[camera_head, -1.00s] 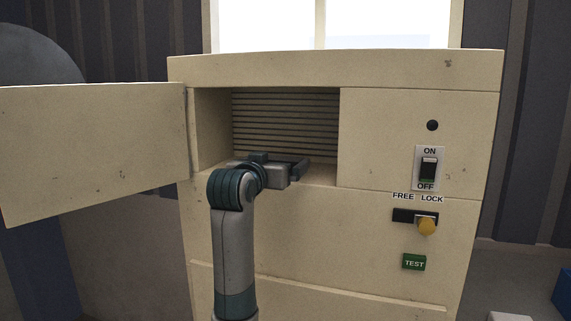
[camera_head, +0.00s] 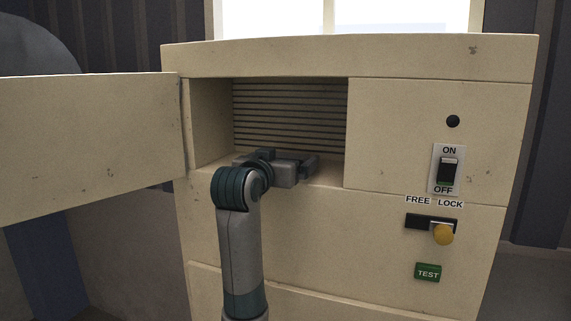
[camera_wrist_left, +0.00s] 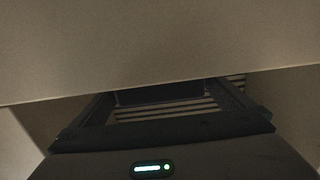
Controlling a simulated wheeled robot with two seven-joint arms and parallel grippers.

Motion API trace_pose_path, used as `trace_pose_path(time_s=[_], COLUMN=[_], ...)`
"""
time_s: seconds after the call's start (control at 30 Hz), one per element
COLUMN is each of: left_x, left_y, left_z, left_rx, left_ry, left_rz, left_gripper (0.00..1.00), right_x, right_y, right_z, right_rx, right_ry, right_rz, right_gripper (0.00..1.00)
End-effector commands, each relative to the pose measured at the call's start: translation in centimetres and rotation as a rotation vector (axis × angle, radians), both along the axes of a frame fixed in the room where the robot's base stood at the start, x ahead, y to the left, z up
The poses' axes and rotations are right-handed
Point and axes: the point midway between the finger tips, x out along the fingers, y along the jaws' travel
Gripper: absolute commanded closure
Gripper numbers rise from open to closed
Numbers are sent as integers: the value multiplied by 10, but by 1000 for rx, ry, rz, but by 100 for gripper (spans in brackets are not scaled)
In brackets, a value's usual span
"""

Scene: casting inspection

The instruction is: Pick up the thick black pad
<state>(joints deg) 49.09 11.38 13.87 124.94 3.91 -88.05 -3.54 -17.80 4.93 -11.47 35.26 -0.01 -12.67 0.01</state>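My left gripper (camera_head: 298,160) reaches into the open compartment of a cream cabinet, low over its floor. Its two fingers also show in the left wrist view (camera_wrist_left: 162,98), set wide apart. A dark, flat-faced block (camera_wrist_left: 160,93), which looks like the thick black pad, shows between the fingertips there. Its top is cut off by a pale panel edge, and I cannot tell whether the fingers touch it. In the head view the pad cannot be told apart from the dark gripper. My right gripper is in neither view.
The cream cabinet (camera_head: 400,130) has its door (camera_head: 90,145) swung out left. The compartment has a slatted back wall (camera_head: 290,115) and close side walls. To the right are an ON/OFF switch (camera_head: 449,172), a yellow knob (camera_head: 443,235) and a green TEST button (camera_head: 428,272).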

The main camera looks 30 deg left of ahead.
Motion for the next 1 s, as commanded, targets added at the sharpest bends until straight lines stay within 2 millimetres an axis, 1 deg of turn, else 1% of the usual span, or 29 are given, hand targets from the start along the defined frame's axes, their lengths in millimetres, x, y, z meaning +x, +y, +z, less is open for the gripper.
trace_pose_path(time_s=[0.03, 0.13, 0.2, 0.3, 0.67, 0.87, 1.0], left_x=[0, 0, 0, 0, 0, 0, 0], left_y=[0, 0, 0, 0, 0, 1, 0], left_z=[0, 0, 0, 0, 5, 19, 34], left_rx=[0, 0, 0, 0, 0, 1, 1], left_ry=[0, 0, 0, 0, -2, -5, -5], left_rz=[0, 0, 0, 0, 0, 1, 1], left_gripper=[12, 36, 36, 36, 36, 36, 36], right_x=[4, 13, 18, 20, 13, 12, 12], right_y=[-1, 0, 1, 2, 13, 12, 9], right_z=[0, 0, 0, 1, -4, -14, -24], right_rx=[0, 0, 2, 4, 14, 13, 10], right_ry=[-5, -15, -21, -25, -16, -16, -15], right_rz=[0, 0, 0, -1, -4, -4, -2], right_gripper=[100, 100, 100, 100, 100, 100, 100])
